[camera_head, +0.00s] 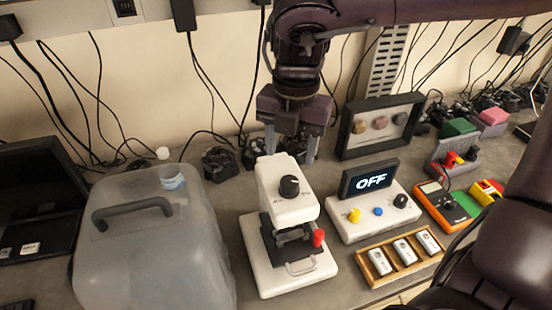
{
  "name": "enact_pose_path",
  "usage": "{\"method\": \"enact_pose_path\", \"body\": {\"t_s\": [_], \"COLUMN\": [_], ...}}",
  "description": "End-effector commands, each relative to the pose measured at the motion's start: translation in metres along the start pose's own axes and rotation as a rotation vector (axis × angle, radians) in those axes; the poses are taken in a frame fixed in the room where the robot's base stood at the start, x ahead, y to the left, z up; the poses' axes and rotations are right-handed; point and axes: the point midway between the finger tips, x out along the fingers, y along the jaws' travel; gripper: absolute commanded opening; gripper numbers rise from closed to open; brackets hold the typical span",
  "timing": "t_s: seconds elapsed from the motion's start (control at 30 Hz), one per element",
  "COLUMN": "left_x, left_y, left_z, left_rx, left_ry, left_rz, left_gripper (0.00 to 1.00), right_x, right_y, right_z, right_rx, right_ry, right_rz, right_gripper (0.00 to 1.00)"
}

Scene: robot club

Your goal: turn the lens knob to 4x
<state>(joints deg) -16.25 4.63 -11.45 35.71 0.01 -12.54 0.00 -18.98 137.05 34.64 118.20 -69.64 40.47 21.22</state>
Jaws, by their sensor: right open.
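A white microscope-like device (266,267) stands in the middle of the bench. A black lens knob (289,186) sits on top of its head; its markings are too small to read. A red knob (318,237) is on the device's right side. My right gripper (291,150) comes down from the top, behind and above the black knob. Its two fingers are apart, empty and not visibly touching the knob. My left gripper is out of view.
A control box (373,216) with a display (370,178) reading OFF stands to the right. A wooden tray (402,257) holds 3 small metal pieces. A translucent cover (150,240) stands left, a dark frame (380,124) behind. A multimeter (441,205) lies further right.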

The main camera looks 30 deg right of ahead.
Motion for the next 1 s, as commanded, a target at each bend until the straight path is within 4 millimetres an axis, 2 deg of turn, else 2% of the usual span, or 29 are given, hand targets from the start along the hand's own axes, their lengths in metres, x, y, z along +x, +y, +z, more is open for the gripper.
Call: {"method": "enact_pose_path", "body": {"t_s": [0.03,0.1,0.23,0.37,0.5,0.63,0.83,0.87,1.0], "left_x": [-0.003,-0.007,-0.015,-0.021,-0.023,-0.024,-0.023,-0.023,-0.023], "left_y": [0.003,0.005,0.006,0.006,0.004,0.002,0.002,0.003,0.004], "left_z": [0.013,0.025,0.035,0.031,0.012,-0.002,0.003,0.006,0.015], "left_rx": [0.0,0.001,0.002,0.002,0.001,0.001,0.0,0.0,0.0], "left_ry": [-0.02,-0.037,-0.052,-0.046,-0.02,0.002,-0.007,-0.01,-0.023], "left_rz": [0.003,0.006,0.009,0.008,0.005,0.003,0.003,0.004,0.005], "left_gripper": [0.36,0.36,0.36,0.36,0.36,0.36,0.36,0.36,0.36], "right_x": [0.005,0.014,0.036,0.055,0.069,0.073,0.074,0.074,0.074], "right_y": [-0.001,-0.001,-0.001,-0.001,-0.001,-0.001,-0.001,0.0,-0.001], "right_z": [0.0,-0.001,-0.001,-0.001,0.0,0.0,0.0,0.0,0.0], "right_rx": [0.0,0.001,0.001,0.001,0.001,0.002,0.002,0.002,0.002], "right_ry": [0.004,0.006,0.005,0.005,0.002,0.001,0.001,0.001,0.001], "right_rz": [-0.003,-0.005,-0.006,-0.005,-0.003,-0.001,0.0,0.0,0.0], "right_gripper": [0.56,0.56,0.56,0.56,0.56,0.56,0.56,0.54,0.36]}}
